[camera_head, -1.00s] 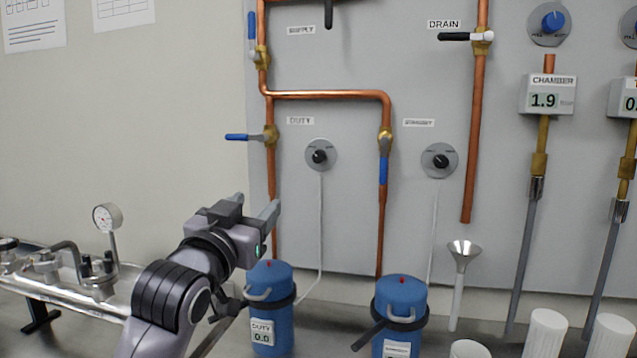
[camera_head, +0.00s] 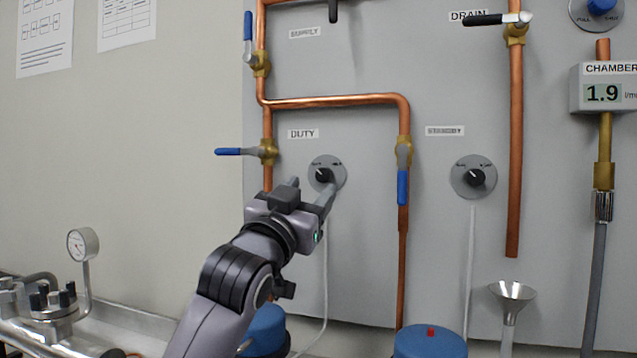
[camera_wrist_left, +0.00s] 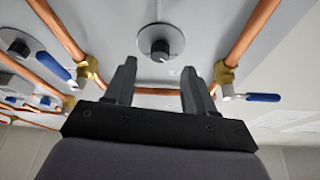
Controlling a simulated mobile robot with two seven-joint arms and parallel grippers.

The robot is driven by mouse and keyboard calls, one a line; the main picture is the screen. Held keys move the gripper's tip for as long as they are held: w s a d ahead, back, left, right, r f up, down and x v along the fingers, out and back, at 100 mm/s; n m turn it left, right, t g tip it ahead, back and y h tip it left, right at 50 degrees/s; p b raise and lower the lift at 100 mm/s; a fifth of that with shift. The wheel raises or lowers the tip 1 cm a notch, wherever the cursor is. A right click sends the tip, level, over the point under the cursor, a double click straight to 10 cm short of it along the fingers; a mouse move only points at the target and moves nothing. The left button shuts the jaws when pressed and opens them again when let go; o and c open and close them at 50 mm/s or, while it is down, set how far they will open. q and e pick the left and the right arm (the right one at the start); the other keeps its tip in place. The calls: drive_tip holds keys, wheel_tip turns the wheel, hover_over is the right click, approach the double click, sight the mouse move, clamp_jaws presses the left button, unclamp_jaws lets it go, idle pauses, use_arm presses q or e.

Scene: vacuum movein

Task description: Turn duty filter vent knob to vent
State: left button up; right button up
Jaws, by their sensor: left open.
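The duty vent knob (camera_head: 324,175) is a small black knob with a white mark on a round grey plate, right of the copper pipe and below the DUTY label (camera_head: 303,134). In the left wrist view the knob (camera_wrist_left: 160,49) is ahead of the fingers, about midway between them. My left gripper (camera_head: 312,188) is open just in front of and below the knob, with no visible contact. Its two fingers also show in the left wrist view (camera_wrist_left: 160,82). The duty filter (camera_head: 264,332), a blue canister, is partly hidden behind my left arm. My right gripper is not in view.
A blue-handled valve (camera_head: 238,151) sticks out left of the duty pipe. Another blue-handled valve (camera_head: 403,165) hangs to the right. The standby knob (camera_head: 474,177) is further right. A gauge (camera_head: 82,244) and pipework stand at lower left.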

sight(322, 177)
use_arm(q)
drive_tip(key=x, duration=0.3)
drive_tip(key=shift+w+d+r, duration=0.1)
drive_tip(key=shift+w+r, duration=0.05)
drive_tip(key=shift+w, duration=0.05)
drive_tip(key=shift+w+d+r, duration=0.1)
drive_tip(key=shift+w+d, duration=0.05)
drive_tip(key=shift+w, duration=0.25)
clamp_jaws()
drive_tip(key=shift+p, duration=0.4)
